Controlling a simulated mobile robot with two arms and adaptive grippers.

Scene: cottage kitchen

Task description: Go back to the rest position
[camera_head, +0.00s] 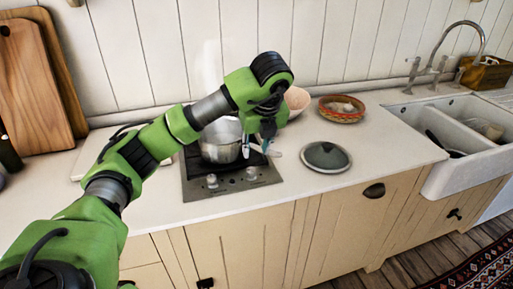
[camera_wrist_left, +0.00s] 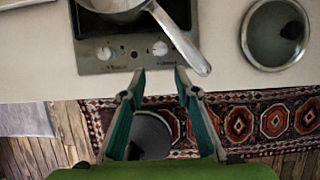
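My left gripper (camera_head: 256,148) hangs over the counter near the stove, just right of the pot as seen in the head view. Its fingers are apart with nothing between them in the left wrist view (camera_wrist_left: 158,76). The metal pot (camera_head: 220,143) stands on the black cooktop (camera_head: 190,185), its handle pointing right. The pot also shows at the top of the left wrist view (camera_wrist_left: 118,5), with its handle running down right, beyond the fingertips. The round lid (camera_head: 325,156) lies on the counter right of the cooktop. My right gripper is in neither view.
A patterned bowl with food (camera_head: 342,115) and a pinkish bowl (camera_head: 297,99) stand behind the lid. The white sink (camera_head: 465,165) with a tap is at the right. Wooden boards (camera_head: 32,92) lean at the left. The counter front between cooktop and sink is mostly clear.

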